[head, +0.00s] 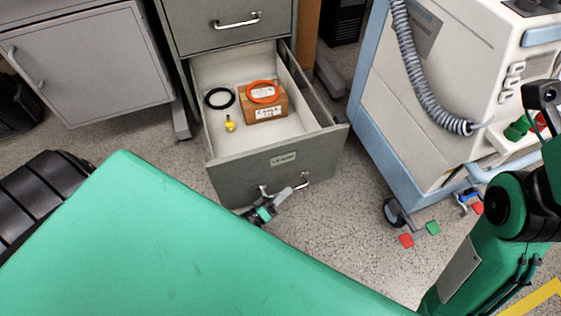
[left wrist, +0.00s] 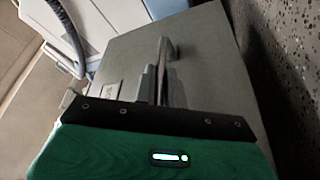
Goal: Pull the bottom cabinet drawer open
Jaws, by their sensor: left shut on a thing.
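The bottom cabinet drawer (head: 235,180) is pulled out in the head view, showing its pale inside. Its grey front faces me and carries a label (head: 283,159) and a metal handle (head: 304,181). My left gripper (head: 292,191) is at this handle, shut on it. The left wrist view shows the handle (left wrist: 169,48) running down between the fingers (left wrist: 160,85), with the drawer front (left wrist: 213,65) behind. Part of the handle is hidden by the gripper. My right arm is at the right edge of the head view; its gripper is out of frame.
Inside the drawer are a brown box (head: 265,110), an orange ring (head: 262,91), a black ring (head: 219,98) and a small yellow bottle (head: 230,124). A wheeled medical machine (head: 430,110) stands close right. Red (head: 406,240) and green (head: 433,228) pieces lie on the floor.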

